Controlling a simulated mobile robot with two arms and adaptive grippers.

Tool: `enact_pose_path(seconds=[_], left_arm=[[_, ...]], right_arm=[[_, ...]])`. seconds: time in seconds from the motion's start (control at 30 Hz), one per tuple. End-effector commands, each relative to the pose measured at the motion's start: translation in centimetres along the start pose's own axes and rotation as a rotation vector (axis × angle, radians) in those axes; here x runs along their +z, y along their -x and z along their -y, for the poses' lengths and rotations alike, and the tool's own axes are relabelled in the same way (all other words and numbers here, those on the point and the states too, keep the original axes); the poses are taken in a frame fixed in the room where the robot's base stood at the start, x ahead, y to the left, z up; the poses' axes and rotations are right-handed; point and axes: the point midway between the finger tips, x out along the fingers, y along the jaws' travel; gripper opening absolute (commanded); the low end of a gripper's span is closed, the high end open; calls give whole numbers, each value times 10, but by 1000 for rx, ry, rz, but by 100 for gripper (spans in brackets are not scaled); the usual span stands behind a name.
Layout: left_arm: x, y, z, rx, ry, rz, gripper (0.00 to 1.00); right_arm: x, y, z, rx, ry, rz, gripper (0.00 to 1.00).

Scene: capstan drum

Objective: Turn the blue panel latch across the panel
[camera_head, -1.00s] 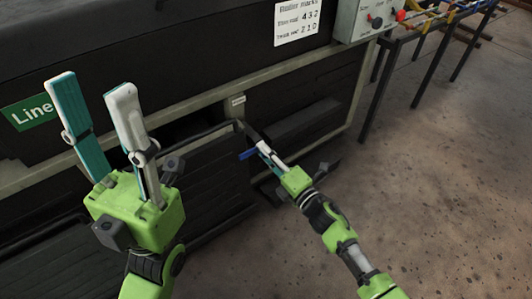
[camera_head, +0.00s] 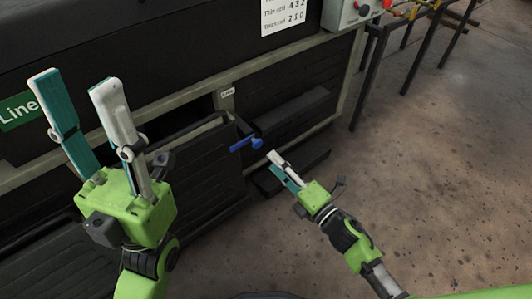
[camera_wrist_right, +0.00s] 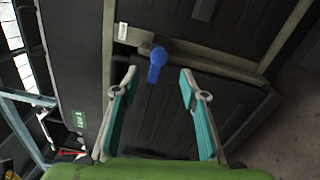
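The blue panel latch (camera_head: 246,144) sits near the top edge of the lower dark panel, below a small white tag. In the head view its handle points left from its round pivot. In the right wrist view the latch (camera_wrist_right: 157,62) shows beyond the fingers and between them, clear of both. My right gripper (camera_head: 278,165) is just right of and below the latch, apart from it. In the wrist view its fingers (camera_wrist_right: 158,82) stand wide apart with nothing between them. My left gripper (camera_head: 74,88) is raised at the left, its fingers apart and empty.
The dark panel (camera_head: 200,165) has a bar-like edge along its top and stands in a pale frame. A dark ledge (camera_head: 290,173) juts out low beside it. A grey control box (camera_head: 345,12) and black stand legs are at upper right. The floor (camera_head: 440,170) at right is clear.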

Motion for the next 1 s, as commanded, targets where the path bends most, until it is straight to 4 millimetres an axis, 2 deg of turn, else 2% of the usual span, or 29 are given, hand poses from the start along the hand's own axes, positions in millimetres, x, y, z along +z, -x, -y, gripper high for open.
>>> enact_pose_path(seconds=[0.1,0.23,0.83,0.93,0.97,1.0], left_arm=[[0,0,0,1,0,0,40],[0,0,0,1,0,0,40],[0,0,0,1,0,0,40],[0,0,0,0,0,0,40],[0,0,0,0,0,1,40],[0,0,0,0,0,2,40]], right_arm=[[0,16,0,0,1,-1,40],[0,24,0,0,1,-1,40],[-1,26,-2,5,-4,-1,40],[-6,24,-21,50,-58,-9,40],[-8,24,-31,75,-90,-14,40],[-12,24,-50,120,-144,-22,40]])
